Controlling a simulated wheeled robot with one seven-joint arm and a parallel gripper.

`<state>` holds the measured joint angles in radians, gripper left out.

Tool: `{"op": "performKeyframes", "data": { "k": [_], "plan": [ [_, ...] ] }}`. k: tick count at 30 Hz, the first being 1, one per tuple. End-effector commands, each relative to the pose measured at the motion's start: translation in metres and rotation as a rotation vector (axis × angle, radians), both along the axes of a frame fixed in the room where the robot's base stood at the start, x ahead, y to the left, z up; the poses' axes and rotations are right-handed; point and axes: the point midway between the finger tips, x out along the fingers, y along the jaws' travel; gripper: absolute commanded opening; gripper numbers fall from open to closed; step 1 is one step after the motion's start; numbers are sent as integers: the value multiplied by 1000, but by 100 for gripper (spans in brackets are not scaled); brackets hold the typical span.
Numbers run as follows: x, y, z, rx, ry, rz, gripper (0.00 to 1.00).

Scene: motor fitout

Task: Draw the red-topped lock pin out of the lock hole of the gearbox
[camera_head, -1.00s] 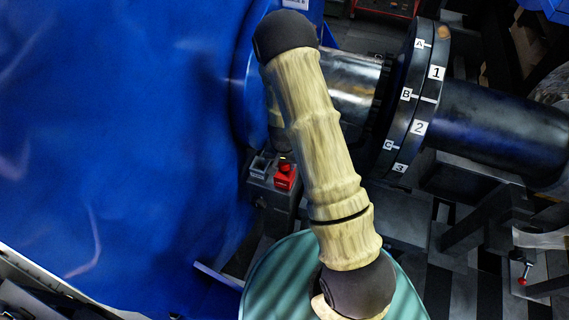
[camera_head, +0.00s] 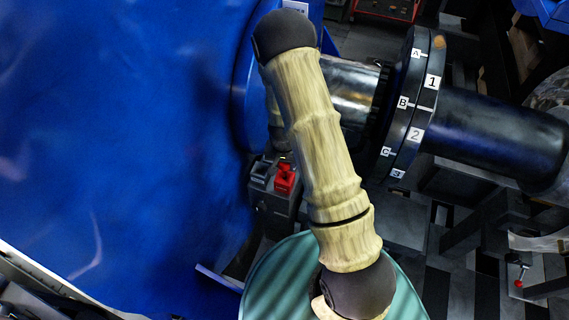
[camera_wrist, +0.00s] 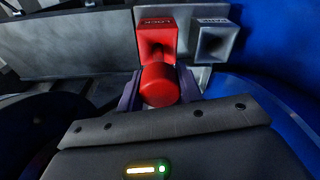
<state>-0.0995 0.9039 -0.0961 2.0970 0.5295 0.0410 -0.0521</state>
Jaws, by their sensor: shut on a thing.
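The red-topped lock pin (camera_wrist: 160,86) shows its round red head in the middle of the wrist view. My gripper (camera_wrist: 160,90) is shut on it, with one dark finger on each side of the head. Directly beyond it is the red lock hole (camera_wrist: 157,36), a square funnel with a label reading LOCK. The pin's shank is hidden behind its head, so I cannot tell whether its tip is inside the hole. In the head view the red lock hole (camera_head: 285,179) shows on a dark block, left of my arm.
A grey funnel (camera_wrist: 213,42) stands right of the red one; it also shows in the head view (camera_head: 261,171). The big blue gearbox housing (camera_head: 120,130) fills the left. A dark flanged shaft (camera_head: 404,105) with lettered and numbered marks is at right. A green round surface (camera_head: 270,285) lies below.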

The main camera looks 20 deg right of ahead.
Motion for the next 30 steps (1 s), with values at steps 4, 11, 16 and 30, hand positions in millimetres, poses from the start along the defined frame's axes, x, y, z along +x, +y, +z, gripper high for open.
{"op": "performKeyframes", "data": {
  "k": [4, 11, 16, 30],
  "plan": [
    [0, 0, 7, 0, -1, 0, 9],
    [0, 0, 14, 0, -1, 0, 9],
    [0, 0, 19, 0, -1, 0, 9],
    [0, 0, 19, 0, -1, 0, 9]
  ]
}}
